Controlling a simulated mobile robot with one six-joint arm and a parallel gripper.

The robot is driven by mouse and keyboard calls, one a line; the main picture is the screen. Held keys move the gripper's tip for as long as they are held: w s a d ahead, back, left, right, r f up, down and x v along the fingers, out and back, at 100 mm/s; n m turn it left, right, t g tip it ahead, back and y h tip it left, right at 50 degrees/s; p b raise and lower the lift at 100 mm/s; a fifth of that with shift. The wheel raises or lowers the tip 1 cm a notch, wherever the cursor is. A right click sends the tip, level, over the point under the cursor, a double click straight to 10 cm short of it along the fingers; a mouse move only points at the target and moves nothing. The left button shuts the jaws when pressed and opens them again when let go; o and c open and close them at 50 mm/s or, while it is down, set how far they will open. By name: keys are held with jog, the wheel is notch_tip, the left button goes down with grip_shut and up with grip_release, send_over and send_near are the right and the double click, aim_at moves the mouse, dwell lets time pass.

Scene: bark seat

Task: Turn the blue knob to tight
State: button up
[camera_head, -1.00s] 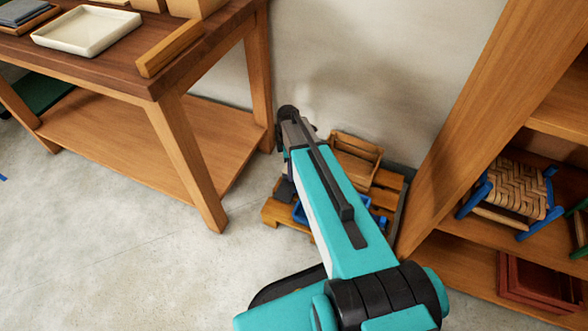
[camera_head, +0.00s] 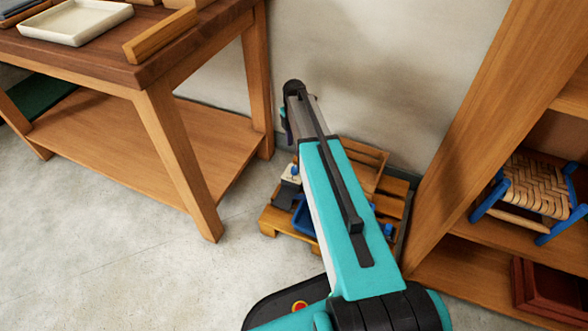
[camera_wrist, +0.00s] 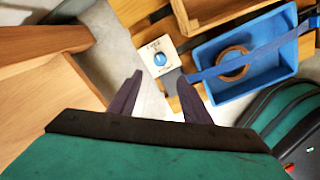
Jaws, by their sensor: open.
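The blue knob (camera_wrist: 160,59) is small and round on a white plate (camera_wrist: 152,46) with small dark lettering above and below it, too blurred to read surely. In the head view the knob (camera_head: 295,170) and its plate are small, just left of my arm. My gripper (camera_wrist: 158,80) is open and empty in the wrist view. Its two dark fingers are spread, with the knob showing beyond the gap between the tips, apart from them. In the head view my arm hides most of the gripper.
A wooden pallet (camera_head: 272,218) holds a blue tray (camera_wrist: 265,80) with a tape roll (camera_wrist: 233,62) and a blue strap (camera_wrist: 255,58). A wooden crate (camera_head: 362,160) stands behind. A workbench (camera_head: 185,150) is left, a shelf (camera_head: 455,170) right. The floor in front is clear.

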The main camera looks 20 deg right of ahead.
aim_at(294, 168)
jog(key=shift+f, duration=0.2)
notch_tip(294, 168, down, 14)
jog(key=b, duration=0.5)
jog(key=shift+r, duration=0.25)
jog(key=c, duration=1)
jog(key=shift+c, duration=0.2)
